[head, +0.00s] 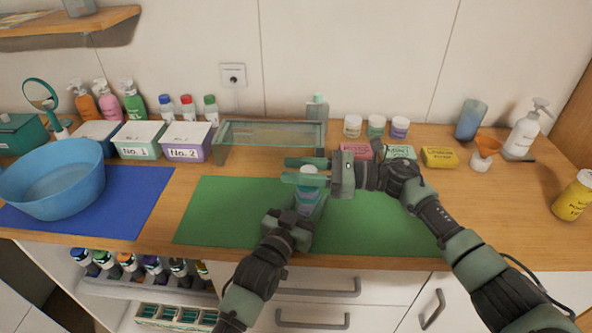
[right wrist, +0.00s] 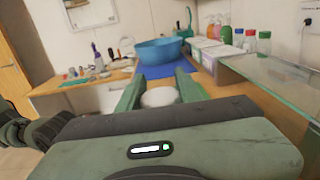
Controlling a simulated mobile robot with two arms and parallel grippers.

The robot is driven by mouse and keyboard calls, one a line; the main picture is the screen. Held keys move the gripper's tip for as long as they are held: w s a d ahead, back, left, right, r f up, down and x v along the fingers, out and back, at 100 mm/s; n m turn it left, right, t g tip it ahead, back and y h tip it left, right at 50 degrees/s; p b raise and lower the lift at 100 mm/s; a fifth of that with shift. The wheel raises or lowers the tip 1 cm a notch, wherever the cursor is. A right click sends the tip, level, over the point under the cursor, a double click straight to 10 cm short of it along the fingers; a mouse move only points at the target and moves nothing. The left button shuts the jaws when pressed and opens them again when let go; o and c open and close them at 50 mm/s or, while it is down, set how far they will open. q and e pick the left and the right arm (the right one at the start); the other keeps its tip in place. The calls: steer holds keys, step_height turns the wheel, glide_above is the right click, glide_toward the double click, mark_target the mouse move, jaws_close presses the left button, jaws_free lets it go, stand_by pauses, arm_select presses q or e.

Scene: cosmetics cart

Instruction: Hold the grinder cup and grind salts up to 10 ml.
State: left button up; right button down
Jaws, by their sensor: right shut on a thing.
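The grinder stands upright over the green mat (head: 390,222), with a pale round top (head: 309,169) and a bluish, translucent cup (head: 307,203) below. My right gripper (head: 305,172) comes in from the right at the top, its green fingers either side of it, shut on the grinder top. In the right wrist view the white top (right wrist: 160,97) shows between its fingers. My left gripper (head: 301,208) is at the cup from the front, lower down. Its fingers overlap the cup, so its grip on it is unclear. The salt level in the cup cannot be made out.
A blue basin (head: 55,180) sits on a blue mat (head: 138,203) at left. Boxes No. 1 (head: 137,140) and No. 2 (head: 186,141) and a glass shelf (head: 268,135) stand behind. Small jars (head: 376,126) and soap boxes (head: 440,157) are at right. The green mat's left part is clear.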

steer(key=m+t+h, duration=0.1)
steer(key=m+t, duration=0.1)
steer(key=w+m+t+h, duration=0.1)
steer(key=t, duration=0.2)
steer(key=m+t, duration=0.2)
steer(key=t, duration=0.1)
steer(key=shift+w+d+f+m+h, duration=0.1)
steer(key=shift+w+d+m+h, duration=0.05)
steer(key=shift+d+m+h, duration=0.2)
steer(key=shift+w+r+m+t+h, duration=0.15)
steer(key=shift+m+t+h, duration=0.7)
steer(key=shift+t, duration=0.25)
steer(key=shift+w+r+m+t+h, duration=0.1)
steer(key=shift+r+m+t+h, duration=0.05)
steer(key=shift+m+t+h, duration=0.8)
steer(key=shift+d+f+t, duration=0.1)
steer(key=shift+f+t, duration=0.05)
steer(key=shift+t, duration=0.2)
steer(key=c, duration=0.9)
jaws_free()
steer(key=shift+w, duration=0.1)
steer(key=shift+c, duration=0.2)
steer(key=shift+d, duration=0.1)
steer(key=v, duration=1.2)
